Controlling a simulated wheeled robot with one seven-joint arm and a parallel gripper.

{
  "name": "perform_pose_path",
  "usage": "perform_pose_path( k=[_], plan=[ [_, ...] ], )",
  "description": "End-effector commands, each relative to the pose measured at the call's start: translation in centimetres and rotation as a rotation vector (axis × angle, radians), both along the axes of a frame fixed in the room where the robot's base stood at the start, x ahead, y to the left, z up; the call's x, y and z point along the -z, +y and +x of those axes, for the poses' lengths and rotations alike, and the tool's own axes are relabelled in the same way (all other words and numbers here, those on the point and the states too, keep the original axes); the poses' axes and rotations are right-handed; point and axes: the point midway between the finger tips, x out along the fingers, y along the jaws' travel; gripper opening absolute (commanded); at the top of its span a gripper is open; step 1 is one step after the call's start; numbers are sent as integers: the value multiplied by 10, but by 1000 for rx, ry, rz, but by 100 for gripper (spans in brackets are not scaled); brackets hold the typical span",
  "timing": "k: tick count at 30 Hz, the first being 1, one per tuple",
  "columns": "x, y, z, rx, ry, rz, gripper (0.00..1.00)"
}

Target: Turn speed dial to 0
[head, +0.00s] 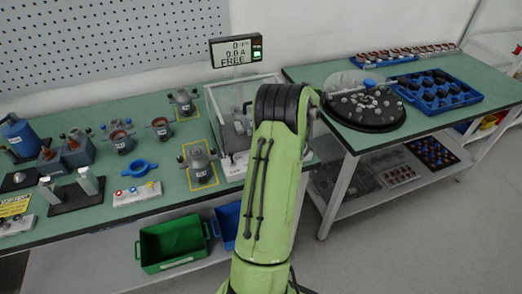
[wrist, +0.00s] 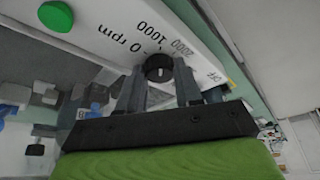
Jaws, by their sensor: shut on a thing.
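The speed dial (wrist: 158,67) is a small black knob with a pale mark on a white panel (wrist: 100,28), seen in the wrist view. Printed labels "0 rpm", "1000" and "2000" curve around its upper side. I cannot tell exactly which label the mark points to. My gripper (wrist: 160,80) has its two grey fingers on either side of the knob and is shut on it. In the head view my green arm hides the gripper and the dial. The display (head: 236,51) there shows 0, 0.0 A and FREE, with a green symbol.
A green button (wrist: 55,16) sits on the same panel. A clear-walled enclosure (head: 232,105) stands beside my arm on the left green bench (head: 110,200). A motor part (head: 199,162) stands left of it. A second bench with a round black tray (head: 362,118) is at right.

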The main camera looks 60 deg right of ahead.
Motion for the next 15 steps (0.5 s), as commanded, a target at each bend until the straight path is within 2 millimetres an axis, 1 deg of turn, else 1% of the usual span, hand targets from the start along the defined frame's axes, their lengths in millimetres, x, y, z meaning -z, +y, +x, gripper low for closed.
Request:
perform_pose_path(
  k=[9,10,12,15],
  plan=[
    [0,0,0,0,0,0,4],
    [0,0,0,0,0,0,37],
    [0,0,0,0,0,-1,45],
    [0,0,0,0,0,-1,45]
  ],
)
